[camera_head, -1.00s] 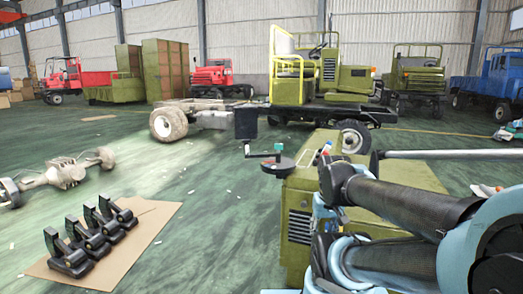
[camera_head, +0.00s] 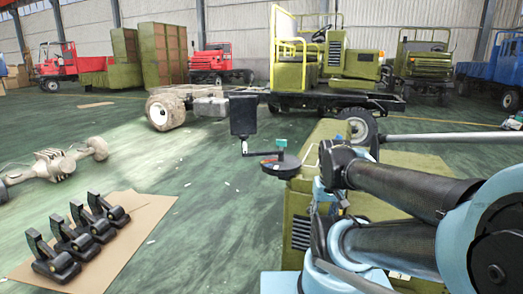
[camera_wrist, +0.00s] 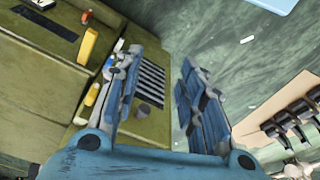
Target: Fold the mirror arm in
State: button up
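A black, upright rectangular mirror head (camera_head: 242,115) stands at the left end of a thin dark mirror arm (camera_head: 258,153). The mirror arm reaches out to the left from a dark round disc (camera_head: 281,167) beside the olive cab body (camera_head: 415,168). A small teal piece (camera_head: 281,143) sits above the disc. In the wrist view my gripper (camera_wrist: 161,62) is open and empty, with its two blue-grey fingers apart. Olive body with a striped vent (camera_wrist: 150,82) shows behind the left finger. I cannot make out the mirror in the wrist view, and my fingers do not show clearly in the head view.
Several black brackets (camera_head: 78,236) lie on a cardboard sheet (camera_head: 128,222) at lower left. A pale axle (camera_head: 55,165) lies on the green floor. A truck chassis with a yellow frame (camera_head: 297,48) stands behind.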

jog(key=w+a+r+n+g+y, duration=0.1)
jog(key=w+a+r+n, duration=0.25)
jog(key=w+r, duration=0.35)
jog(key=w+a+r+n+y, duration=0.1)
jog(key=w+a+r+n, duration=0.1)
jog(key=w+r+n, duration=0.6)
jog(key=w+a+r+n+g+y, duration=0.1)
jog(key=w+a+r+n, duration=0.4)
jog(key=w, duration=0.4)
jog(key=w+a+r+n+g+y, duration=0.1)
jog(key=w+a+r+n+y, duration=0.2)
jog(key=w+r, duration=0.45)
jog(key=shift+h, duration=0.7)
jog(key=x, duration=1.1)
jog(key=w+x, duration=0.1)
jog(key=x, duration=0.5)
jog(key=shift+a, duration=0.1)
grip_shut()
